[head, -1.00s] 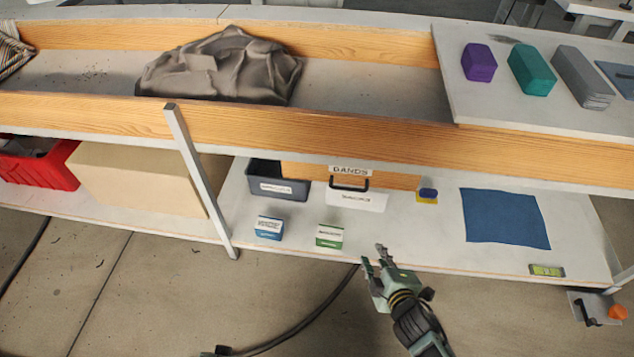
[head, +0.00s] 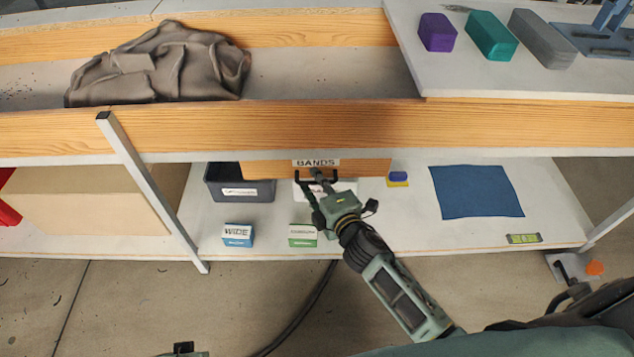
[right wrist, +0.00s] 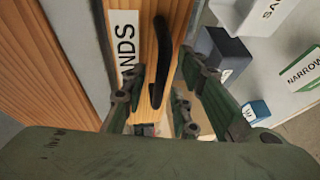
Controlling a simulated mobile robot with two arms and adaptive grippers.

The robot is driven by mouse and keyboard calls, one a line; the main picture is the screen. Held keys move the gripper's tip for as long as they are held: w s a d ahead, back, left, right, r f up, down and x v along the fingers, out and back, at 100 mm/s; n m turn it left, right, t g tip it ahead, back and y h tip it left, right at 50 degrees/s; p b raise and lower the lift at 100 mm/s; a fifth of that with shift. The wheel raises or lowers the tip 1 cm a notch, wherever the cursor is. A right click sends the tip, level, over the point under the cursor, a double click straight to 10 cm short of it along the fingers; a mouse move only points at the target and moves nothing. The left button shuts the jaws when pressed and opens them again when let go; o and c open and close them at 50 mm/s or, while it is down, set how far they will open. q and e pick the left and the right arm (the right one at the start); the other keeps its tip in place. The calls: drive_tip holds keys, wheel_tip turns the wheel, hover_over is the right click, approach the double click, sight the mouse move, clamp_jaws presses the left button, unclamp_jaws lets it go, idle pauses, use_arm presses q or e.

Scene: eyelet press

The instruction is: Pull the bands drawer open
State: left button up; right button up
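The bands drawer (head: 370,167) has a wooden front under the bench and looks closed. Its white BANDS label (head: 316,162) is above a black bar handle (head: 335,178). My right gripper (head: 318,188) is at the handle in the head view and partly covers it. In the right wrist view, the handle (right wrist: 162,50) runs between the spread fingers of my right gripper (right wrist: 160,95), with gaps on both sides. The fingers look open; I cannot tell whether either touches the handle.
Below the drawer, the lower shelf (head: 400,225) holds a grey bin (head: 238,190), a WIDE box (head: 238,236), a green-and-white box (head: 303,236) and a blue mat (head: 476,191). A slanted metal post (head: 150,190) stands left. The bench edge (head: 300,128) overhangs the drawer.

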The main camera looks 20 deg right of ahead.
drive_tip(key=shift+c, duration=0.6)
clamp_jaws()
